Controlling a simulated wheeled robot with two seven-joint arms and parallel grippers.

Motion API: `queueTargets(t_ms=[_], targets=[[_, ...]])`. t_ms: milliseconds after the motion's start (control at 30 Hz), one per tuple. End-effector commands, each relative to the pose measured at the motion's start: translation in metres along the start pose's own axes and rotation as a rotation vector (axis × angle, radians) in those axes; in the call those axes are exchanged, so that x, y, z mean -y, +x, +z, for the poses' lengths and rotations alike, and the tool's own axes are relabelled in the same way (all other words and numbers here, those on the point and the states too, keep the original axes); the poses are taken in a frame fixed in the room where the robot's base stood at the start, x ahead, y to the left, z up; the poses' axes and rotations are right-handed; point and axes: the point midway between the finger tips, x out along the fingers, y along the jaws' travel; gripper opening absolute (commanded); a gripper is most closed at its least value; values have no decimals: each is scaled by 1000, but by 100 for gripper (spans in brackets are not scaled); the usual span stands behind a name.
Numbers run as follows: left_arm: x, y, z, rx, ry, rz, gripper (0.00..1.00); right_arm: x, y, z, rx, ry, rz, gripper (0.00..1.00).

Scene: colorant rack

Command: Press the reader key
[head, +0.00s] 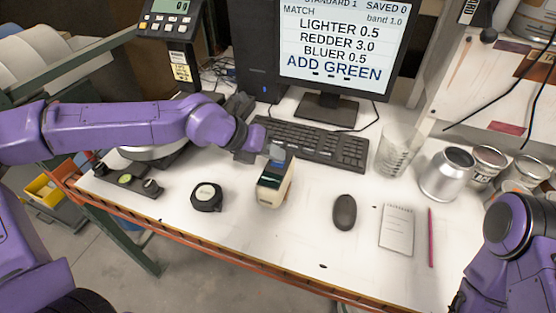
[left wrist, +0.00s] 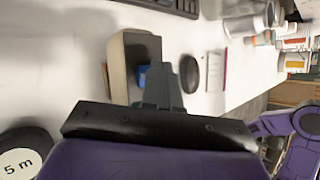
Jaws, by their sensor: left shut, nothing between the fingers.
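The reader (head: 271,193), a small beige and dark upright device, stands on the white bench near the middle of the head view. In the left wrist view the reader (left wrist: 118,72) shows its beige side and dark top, with a small blue patch beside my fingers. My left gripper (head: 277,154) is shut and empty, its fingers at the top back end of the reader. In the left wrist view the left gripper (left wrist: 160,75) overlaps the reader's edge. I cannot tell whether it touches. The key itself is not clearly seen. My right gripper is out of view.
A black tape measure (head: 206,196) lies left of the reader, a mouse (head: 344,212) and notepad (head: 397,230) to its right. The keyboard (head: 315,146) is behind. A monitor (head: 340,42) reads "ADD GREEN". A clear beaker (head: 397,150) and cans stand at right.

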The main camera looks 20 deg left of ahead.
Motion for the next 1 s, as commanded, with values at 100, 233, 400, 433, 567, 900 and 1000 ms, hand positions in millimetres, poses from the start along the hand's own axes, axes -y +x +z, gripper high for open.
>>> queueTargets(t_ms=[100,233,400,433,567,900,1000], targets=[[5,-7,5,0,0,0,0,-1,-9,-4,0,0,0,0],[7,-10,7,0,0,0,0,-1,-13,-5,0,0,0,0],[7,-9,7,1,0,0,0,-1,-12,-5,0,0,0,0],[6,-9,7,1,0,0,0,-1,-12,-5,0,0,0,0],[8,-11,8,1,0,0,0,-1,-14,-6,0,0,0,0],[25,-35,26,0,0,0,0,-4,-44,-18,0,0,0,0],[30,-42,30,0,0,0,0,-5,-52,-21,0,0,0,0]])
